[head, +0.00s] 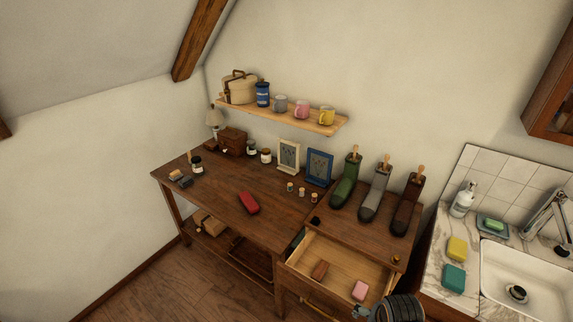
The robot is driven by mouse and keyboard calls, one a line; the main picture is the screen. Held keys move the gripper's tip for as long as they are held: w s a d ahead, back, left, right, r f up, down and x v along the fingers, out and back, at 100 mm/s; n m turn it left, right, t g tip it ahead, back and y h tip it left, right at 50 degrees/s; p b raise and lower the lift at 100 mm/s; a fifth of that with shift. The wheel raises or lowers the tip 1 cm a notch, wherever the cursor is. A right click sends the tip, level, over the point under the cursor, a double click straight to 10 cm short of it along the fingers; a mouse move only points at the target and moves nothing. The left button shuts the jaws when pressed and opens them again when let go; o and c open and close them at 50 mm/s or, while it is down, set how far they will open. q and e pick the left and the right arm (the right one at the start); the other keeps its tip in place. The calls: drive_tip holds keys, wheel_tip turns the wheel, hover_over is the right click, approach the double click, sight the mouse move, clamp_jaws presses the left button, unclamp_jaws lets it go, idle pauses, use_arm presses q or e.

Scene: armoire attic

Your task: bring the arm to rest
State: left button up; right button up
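Part of my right arm with its gripper (362,313) shows at the bottom edge, in front of the open drawer (338,262). Its dark ribbed body covers the drawer's right front corner. The fingers are mostly cut off or hidden, so I cannot tell whether they are open or shut, or whether they touch the drawer. My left gripper is not in view.
The wooden desk (222,200) carries a red object (248,203), jars and two frames. Three shoes with wooden inserts stand above the drawer. A shelf (300,118) with mugs hangs behind. A sink (525,275) is at the right. Floor at bottom left is clear.

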drive_tip(key=s+r+n+t, duration=0.1)
drive_tip(key=s+r+n, duration=0.5)
drive_tip(key=r+n, duration=0.1)
wheel_tip(320, 180, down, 28)
drive_tip(key=s+d+g+b, duration=0.1)
drive_tip(key=s+d+b, duration=0.1)
drive_tip(key=d, duration=0.1)
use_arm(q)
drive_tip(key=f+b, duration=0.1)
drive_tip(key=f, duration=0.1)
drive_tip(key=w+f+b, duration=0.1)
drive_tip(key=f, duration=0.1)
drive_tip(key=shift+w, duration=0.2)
use_arm(e)
drive_tip(key=s+f+g, duration=0.1)
drive_tip(key=s+f, duration=1.7)
drive_tip(key=shift+s+d+f, duration=0.15)
drive_tip(key=shift+s+d, duration=0.15)
drive_tip(key=shift+s, duration=0.1)
